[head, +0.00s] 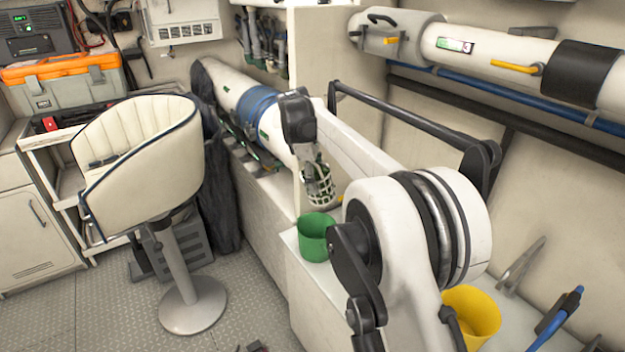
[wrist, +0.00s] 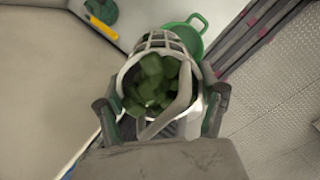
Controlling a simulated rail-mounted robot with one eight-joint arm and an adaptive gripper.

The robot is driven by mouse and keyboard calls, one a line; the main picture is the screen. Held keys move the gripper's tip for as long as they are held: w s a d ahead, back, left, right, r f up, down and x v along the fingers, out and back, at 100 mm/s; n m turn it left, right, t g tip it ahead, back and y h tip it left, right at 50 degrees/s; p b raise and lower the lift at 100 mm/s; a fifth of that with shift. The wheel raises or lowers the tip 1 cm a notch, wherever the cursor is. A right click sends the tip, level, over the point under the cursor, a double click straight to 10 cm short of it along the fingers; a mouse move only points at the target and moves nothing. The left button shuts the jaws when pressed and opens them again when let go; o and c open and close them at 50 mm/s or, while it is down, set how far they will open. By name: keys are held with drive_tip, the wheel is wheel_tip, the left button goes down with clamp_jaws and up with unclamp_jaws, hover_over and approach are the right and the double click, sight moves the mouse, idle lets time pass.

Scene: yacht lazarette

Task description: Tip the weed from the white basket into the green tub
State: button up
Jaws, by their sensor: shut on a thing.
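The white basket (wrist: 187,67) is held between the fingers of my gripper (wrist: 160,112) in the wrist view. Green weed (wrist: 152,84) fills the inside of the basket. In the head view my gripper (head: 314,172) is shut on the white basket (head: 321,192), which hangs just above and behind the green tub (head: 313,238). The tub stands on the white bench, and its inside is mostly hidden from the head view. In the wrist view the green tub (wrist: 194,24) shows partly beyond the basket, with its handle at the upper right.
A yellow bucket (head: 472,314) stands on the bench (head: 307,273) to the right of the green tub. A cream chair (head: 140,150) stands on the floor at left. Pipes run along the right wall. A blue-handled tool (head: 560,315) lies at the bench's right.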

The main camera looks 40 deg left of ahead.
sight(314, 200)
drive_tip(key=f+t+b, duration=0.1)
drive_tip(key=t+b, duration=0.1)
drive_tip(key=f+t+h+b, duration=0.1)
drive_tip(key=t, duration=0.1)
drive_tip(key=f+t+h+b, duration=0.1)
drive_tip(key=f+t+b, duration=0.1)
drive_tip(key=shift+s+a+b, duration=0.15)
drive_tip(key=shift+s+b, duration=0.15)
drive_tip(key=shift+s, duration=0.1)
drive_tip(key=t+b, duration=0.1)
drive_tip(key=t, duration=0.1)
drive_tip(key=f+t+h+b, duration=0.1)
drive_tip(key=b, duration=0.1)
drive_tip(key=shift+f+t+b, duration=0.25)
drive_tip(key=shift+t+b, duration=0.05)
drive_tip(key=shift+t, duration=0.1)
wheel_tip(314, 200, down, 2)
drive_tip(key=t+h+b, duration=0.1)
drive_tip(key=t+b, duration=0.4)
drive_tip(key=shift+s+h, duration=0.1)
drive_tip(key=shift+h, duration=0.3)
drive_tip(key=t+b, duration=0.1)
drive_tip(key=t, duration=0.1)
drive_tip(key=f+t+h+b, duration=0.1)
drive_tip(key=t+b, duration=0.1)
drive_tip(key=shift+f, duration=0.1)
drive_tip(key=shift+t+h+b, duration=0.4)
drive_tip(key=shift+t+b, duration=0.15)
drive_tip(key=shift+t, duration=0.15)
